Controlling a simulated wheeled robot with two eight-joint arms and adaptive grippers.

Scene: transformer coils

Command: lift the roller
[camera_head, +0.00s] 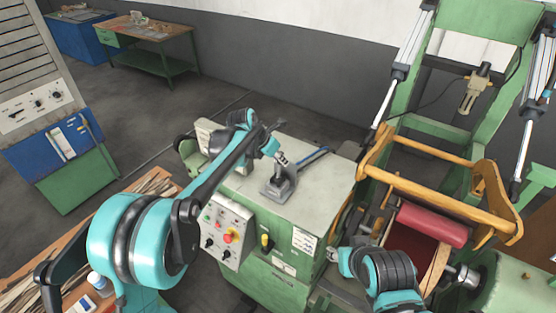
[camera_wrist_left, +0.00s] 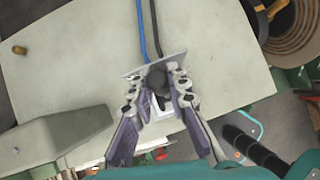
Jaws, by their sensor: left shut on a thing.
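My left gripper (camera_head: 283,161) is over the green machine's pale top, well left of the roller. It is shut on the dark knob of a small lever with a grey base (camera_head: 277,188). In the left wrist view the knob (camera_wrist_left: 157,78) sits between the fingers of the left gripper (camera_wrist_left: 162,82), above a light plate. The roller is not in the left wrist view. My right arm shows at the bottom, but I cannot make out its gripper.
A control panel (camera_head: 227,231) with buttons is on the green machine's front. Blue and black cables (camera_wrist_left: 148,30) run from the lever. A tall green frame (camera_head: 520,100) with pistons stands behind the roller. A workbench (camera_head: 148,32) stands far back; floor between is clear.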

